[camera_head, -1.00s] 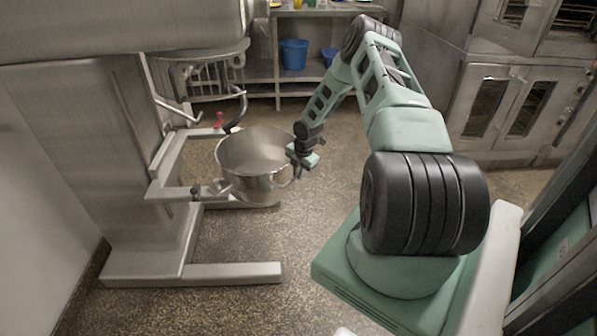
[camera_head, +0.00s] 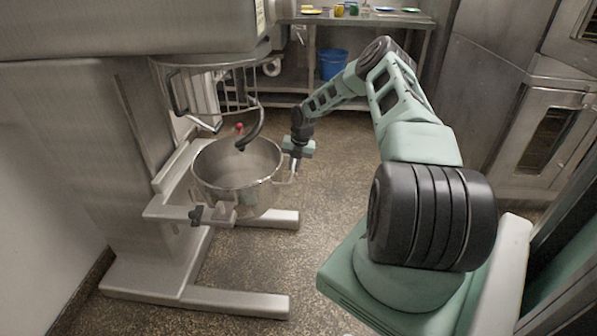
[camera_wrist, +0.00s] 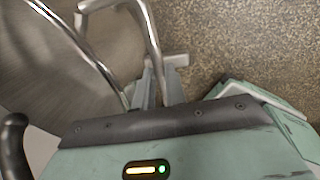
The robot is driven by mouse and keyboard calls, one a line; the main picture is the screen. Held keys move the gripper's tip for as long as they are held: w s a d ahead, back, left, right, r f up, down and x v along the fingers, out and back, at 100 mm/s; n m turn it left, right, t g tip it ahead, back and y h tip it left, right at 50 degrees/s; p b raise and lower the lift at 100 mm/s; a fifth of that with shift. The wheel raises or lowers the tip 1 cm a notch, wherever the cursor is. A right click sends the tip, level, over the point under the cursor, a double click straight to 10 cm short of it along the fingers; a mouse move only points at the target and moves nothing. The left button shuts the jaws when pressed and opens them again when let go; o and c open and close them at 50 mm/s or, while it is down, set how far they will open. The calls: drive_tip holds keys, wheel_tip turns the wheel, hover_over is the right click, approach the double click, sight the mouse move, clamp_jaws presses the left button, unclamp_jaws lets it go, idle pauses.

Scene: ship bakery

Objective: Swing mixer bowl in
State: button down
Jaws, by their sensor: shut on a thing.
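The steel mixer bowl (camera_head: 238,190) sits upright in front of the mixer's column, below the guard, in the head view. The mixer's bowl arms (camera_head: 172,212) reach out beside it. A dark curved hook (camera_head: 257,128) hangs from the mixer, its tip near the bowl's rim. My gripper (camera_head: 294,165) is at the right side of the bowl. In the wrist view my gripper (camera_wrist: 158,97) is shut on the bowl's bar handle (camera_wrist: 152,40), and the bowl wall (camera_wrist: 45,60) curves at the left. The exact contact on the handle is partly hidden.
The wire guard (camera_head: 215,90) hangs above the bowl. The mixer's base leg (camera_head: 235,303) lies along the floor. A steel table (camera_head: 415,22) with a blue bucket (camera_head: 333,64) below stands behind. Ovens (camera_head: 545,140) stand at the right. The floor between is clear.

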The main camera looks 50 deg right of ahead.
drive_tip(key=shift+w, duration=0.45)
drive_tip(key=c, duration=1.5)
unclamp_jaws()
drive_tip(key=shift+w, duration=0.15)
drive_tip(key=shift+o, duration=0.2)
wheel_tip(320, 180, up, 17)
drive_tip(key=s+d, duration=0.2)
drive_tip(key=s, duration=0.1)
